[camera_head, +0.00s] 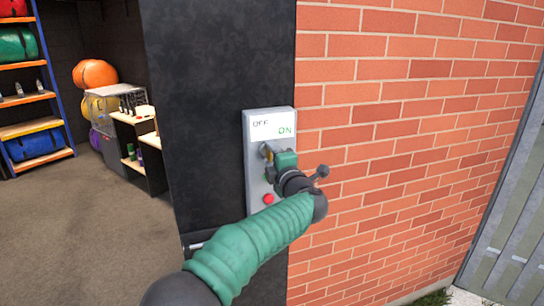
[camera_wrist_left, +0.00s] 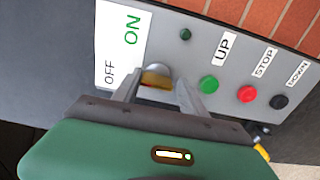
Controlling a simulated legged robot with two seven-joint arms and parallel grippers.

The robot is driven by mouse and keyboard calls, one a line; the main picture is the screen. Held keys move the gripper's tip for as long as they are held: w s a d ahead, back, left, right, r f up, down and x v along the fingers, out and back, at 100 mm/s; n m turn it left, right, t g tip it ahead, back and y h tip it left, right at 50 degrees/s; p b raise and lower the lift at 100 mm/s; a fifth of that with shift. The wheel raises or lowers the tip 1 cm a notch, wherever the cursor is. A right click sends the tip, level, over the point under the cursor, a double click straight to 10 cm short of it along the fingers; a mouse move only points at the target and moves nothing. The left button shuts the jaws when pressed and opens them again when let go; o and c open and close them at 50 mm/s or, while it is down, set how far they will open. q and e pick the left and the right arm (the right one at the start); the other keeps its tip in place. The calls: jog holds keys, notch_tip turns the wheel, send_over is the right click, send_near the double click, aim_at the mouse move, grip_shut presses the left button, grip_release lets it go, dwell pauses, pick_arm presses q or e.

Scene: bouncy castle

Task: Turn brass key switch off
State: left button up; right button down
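The grey control box (camera_head: 256,182) is mounted on a dark wall edge beside brickwork. Its white label (camera_head: 272,128) reads OFF and ON, with ON in green. The brass key switch (camera_wrist_left: 156,80) sits just below the label; in the head view it is mostly hidden by my gripper. My left gripper (camera_wrist_left: 157,88) is at the box, its two fingers apart on either side of the key. Small gaps seem to show between fingers and key; contact is unclear. In the head view the left gripper (camera_head: 270,156) covers the box's middle. My right gripper is not in view.
Green UP (camera_wrist_left: 208,84), red STOP (camera_wrist_left: 247,94) and black DOWN (camera_wrist_left: 280,102) buttons line the box beside the key, close to one finger. The brick wall (camera_head: 400,130) is at the right. Shelves (camera_head: 30,95) stand far left; the floor (camera_head: 80,225) is open.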

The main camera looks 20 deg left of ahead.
pick_arm(q)
jog(key=o, duration=0.3)
jog(key=b+v, duration=0.3)
jog(key=v, duration=1.3)
jog(key=shift+s+d+b, duration=0.3)
jog(key=shift+b, duration=0.05)
